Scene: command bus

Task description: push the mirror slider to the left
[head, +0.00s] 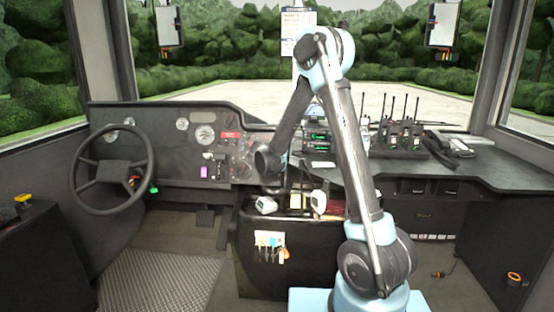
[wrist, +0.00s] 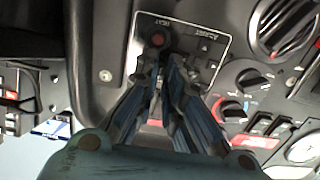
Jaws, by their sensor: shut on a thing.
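The mirror control panel (wrist: 216,62) is a dark plate with a white outline at the top middle of the wrist view. It carries upside-down HEAT and ADJUST lettering, a reddish round button (wrist: 158,39) and small arrow marks. My gripper (wrist: 164,62) reaches onto this panel, its fingertips close together just below the button. It is shut on the mirror slider, which the fingers hide. In the head view my gripper (head: 271,166) is at the dashboard right of the gauges, small and dark, and the slider cannot be made out.
In the head view, the steering wheel (head: 113,171) is left, and handheld radios (head: 398,137) stand right. An open bin (head: 276,215) is below my gripper.

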